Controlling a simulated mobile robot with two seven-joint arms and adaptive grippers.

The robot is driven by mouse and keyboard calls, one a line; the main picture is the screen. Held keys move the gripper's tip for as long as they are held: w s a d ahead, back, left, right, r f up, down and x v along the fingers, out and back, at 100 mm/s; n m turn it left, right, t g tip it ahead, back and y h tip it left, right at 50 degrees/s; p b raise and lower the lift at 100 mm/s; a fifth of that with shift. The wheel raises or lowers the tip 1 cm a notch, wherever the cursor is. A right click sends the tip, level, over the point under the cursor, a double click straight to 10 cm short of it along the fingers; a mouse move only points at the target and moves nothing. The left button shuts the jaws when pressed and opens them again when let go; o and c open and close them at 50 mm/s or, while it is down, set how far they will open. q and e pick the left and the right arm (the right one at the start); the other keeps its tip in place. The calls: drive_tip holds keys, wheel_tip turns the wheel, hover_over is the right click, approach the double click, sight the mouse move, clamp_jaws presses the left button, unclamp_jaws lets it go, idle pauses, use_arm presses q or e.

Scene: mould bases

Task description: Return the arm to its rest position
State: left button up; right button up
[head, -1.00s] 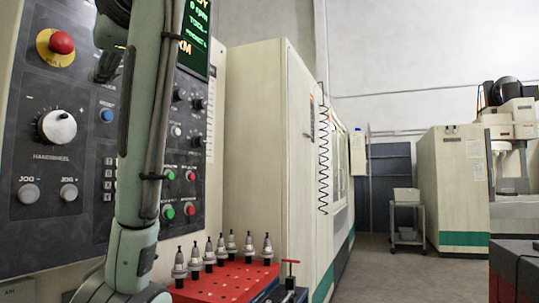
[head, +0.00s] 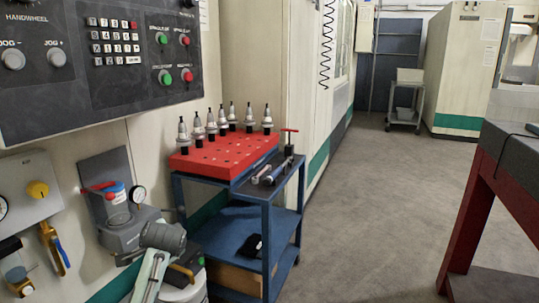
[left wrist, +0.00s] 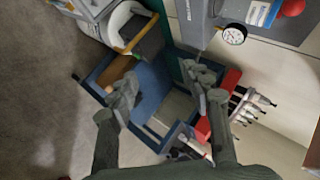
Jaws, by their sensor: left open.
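My left gripper (left wrist: 160,76) shows in the left wrist view, its two grey fingers spread wide with nothing between them. Behind the fingers are the blue cart (left wrist: 150,78) and the edge of the red tool block (left wrist: 229,80). In the head view, part of my left arm (head: 152,272) shows low at the left, in front of the machine's lower wall. My right gripper is in neither view.
The blue cart (head: 270,215) holds a red block (head: 225,157) with several tool holders. The control panel (head: 75,75) is at upper left, above gauges and fittings (head: 118,205). A red-legged table (head: 472,225) stands at right. Grey floor (head: 380,220) between is clear.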

use_arm(q)
drive_tip(key=s+f+n+g+h, duration=0.1)
drive_tip(key=s+f+g, duration=0.1)
drive_tip(key=s+f, duration=0.75)
drive_tip(key=s+f+n+g+h, duration=0.15)
drive_tip(key=s+f, duration=0.45)
drive_tip(key=f, duration=0.7)
drive_tip(key=s+f+n+g, duration=0.1)
drive_tip(key=s+f+n, duration=0.1)
drive_tip(key=s+f, duration=0.4)
drive_tip(key=s+f+n+g+h, duration=0.1)
drive_tip(key=s+f+n, duration=0.1)
drive_tip(key=s+f, duration=0.5)
drive_tip(key=s, duration=0.6)
drive_tip(key=shift+s+a+f, duration=0.2)
drive_tip(key=shift+s+a, duration=0.1)
drive_tip(key=shift+a, duration=0.1)
